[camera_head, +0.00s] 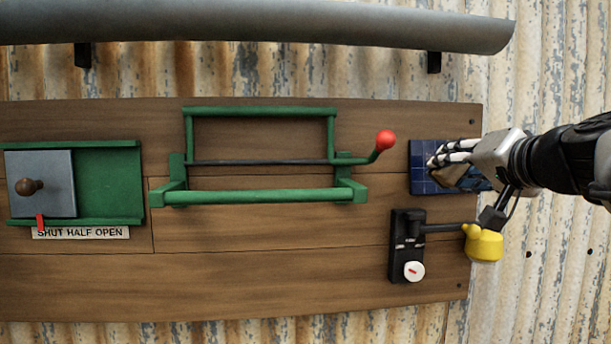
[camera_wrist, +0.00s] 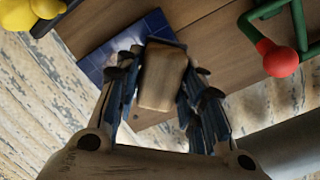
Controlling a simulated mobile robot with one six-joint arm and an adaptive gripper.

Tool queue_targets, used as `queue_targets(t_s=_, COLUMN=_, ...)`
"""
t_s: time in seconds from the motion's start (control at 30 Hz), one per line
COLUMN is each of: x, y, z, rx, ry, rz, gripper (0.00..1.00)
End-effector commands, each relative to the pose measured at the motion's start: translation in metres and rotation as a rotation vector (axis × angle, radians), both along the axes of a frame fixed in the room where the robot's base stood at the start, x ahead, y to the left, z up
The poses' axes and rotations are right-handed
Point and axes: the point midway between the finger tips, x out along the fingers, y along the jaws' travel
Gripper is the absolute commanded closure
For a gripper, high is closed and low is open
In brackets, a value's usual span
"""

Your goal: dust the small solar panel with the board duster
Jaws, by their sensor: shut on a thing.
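The small solar panel (camera_head: 423,157) is a dark blue gridded plate at the right end of the wooden board. My gripper (camera_head: 445,166) is in front of its right part and hides much of it. In the wrist view my gripper (camera_wrist: 160,95) is shut on the board duster (camera_wrist: 162,78), a tan wooden block between the fingers. The panel (camera_wrist: 105,55) shows behind the duster there. I cannot tell whether the duster's far face touches the panel.
Below the panel are a black latch (camera_head: 407,235) with a white knob and a yellow duck-like piece (camera_head: 484,243) on a rod. A red ball-ended crank (camera_head: 385,140) on a green frame (camera_head: 260,196) stands to the left. A sliding hatch (camera_head: 40,170) is far left. A grey pipe (camera_head: 250,25) runs above.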

Motion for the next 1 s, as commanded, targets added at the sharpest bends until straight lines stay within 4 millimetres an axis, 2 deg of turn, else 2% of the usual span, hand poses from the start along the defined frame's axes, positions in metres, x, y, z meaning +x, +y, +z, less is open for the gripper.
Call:
queue_targets(t_s=0.3, x=0.034, y=0.002, z=-0.004, rx=0.001, ry=0.002, rz=0.003, gripper=0.83)
queue_targets(t_s=0.5, x=0.047, y=0.002, z=-0.006, rx=-0.001, ry=0.001, rz=0.001, gripper=0.83)
queue_targets(t_s=1.0, x=0.05, y=0.002, z=-0.008, rx=-0.001, ry=0.001, rz=0.001, gripper=0.83)
